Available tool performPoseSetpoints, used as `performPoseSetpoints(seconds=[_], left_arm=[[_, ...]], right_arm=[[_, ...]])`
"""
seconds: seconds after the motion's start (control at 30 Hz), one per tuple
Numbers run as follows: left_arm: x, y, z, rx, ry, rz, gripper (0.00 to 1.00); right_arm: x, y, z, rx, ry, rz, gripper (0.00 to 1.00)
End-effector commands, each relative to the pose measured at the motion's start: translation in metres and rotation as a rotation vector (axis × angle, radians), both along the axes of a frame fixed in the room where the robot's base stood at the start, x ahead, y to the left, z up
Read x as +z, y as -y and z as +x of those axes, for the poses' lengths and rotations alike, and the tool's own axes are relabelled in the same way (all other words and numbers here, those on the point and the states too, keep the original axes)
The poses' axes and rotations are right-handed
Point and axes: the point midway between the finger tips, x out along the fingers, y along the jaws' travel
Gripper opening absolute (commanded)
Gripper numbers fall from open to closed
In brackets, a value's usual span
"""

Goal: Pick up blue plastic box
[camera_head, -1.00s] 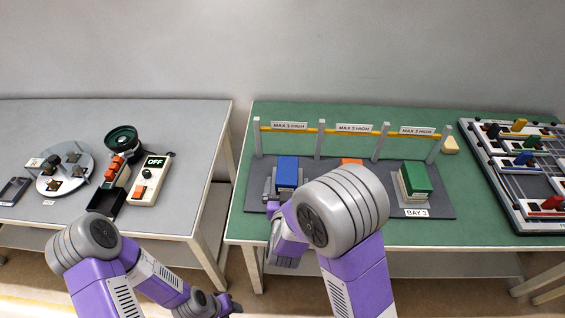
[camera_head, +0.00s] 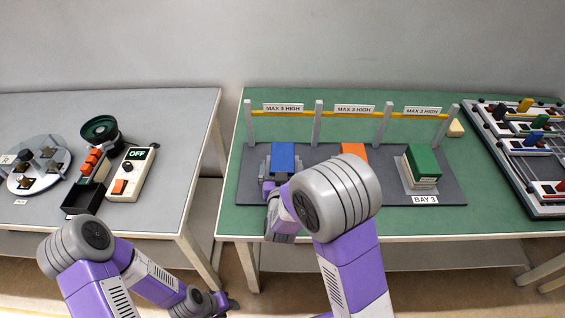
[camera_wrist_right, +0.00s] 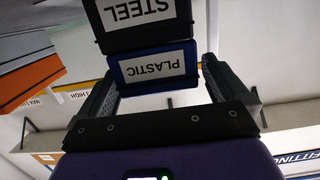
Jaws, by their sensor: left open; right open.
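The blue plastic box (camera_head: 283,157) is on top of a stack at the left end of the dark grey base. In the right wrist view, which is upside down, its PLASTIC label (camera_wrist_right: 160,65) faces the camera. A dark box marked STEEL (camera_wrist_right: 140,20) is directly under it. My right gripper (camera_head: 282,168) is open, with one finger on each side of the blue box; finger contact cannot be made out. My right forearm hides part of the stack's front. My left gripper (camera_head: 215,303) is low at the front, away from the tables, its jaws unclear.
An orange box (camera_head: 353,151) is right of the blue one, partly behind my arm. A green-topped stack (camera_head: 423,160) stands at BAY 3. A yellow rail (camera_head: 300,111) on grey posts runs behind. A grey table (camera_head: 190,150) with a bowl feeder is at left.

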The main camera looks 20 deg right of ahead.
Motion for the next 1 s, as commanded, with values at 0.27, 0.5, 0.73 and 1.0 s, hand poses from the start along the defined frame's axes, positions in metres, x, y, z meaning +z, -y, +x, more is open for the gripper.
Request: performPoseSetpoints(seconds=[0.27, 0.5, 0.73, 1.0], left_arm=[[-0.008, 0.0, 0.0, 0.0, 0.0, 0.0, 0.43], [-0.008, 0.0, 0.0, 0.0, 0.0, 0.0, 0.43], [-0.008, 0.0, 0.0, 0.0, 0.0, 0.0, 0.43], [-0.008, 0.0, 0.0, 0.0, 0.0, 0.0, 0.43]], right_arm=[[-0.006, 0.01, 0.028, -0.002, 0.0, 0.0, 1.0], [-0.005, 0.01, 0.028, -0.001, -0.001, 0.0, 0.95], [-0.005, 0.01, 0.028, -0.001, 0.0, 0.0, 0.6], [-0.004, 0.01, 0.028, -0.001, 0.002, -0.001, 0.41]])
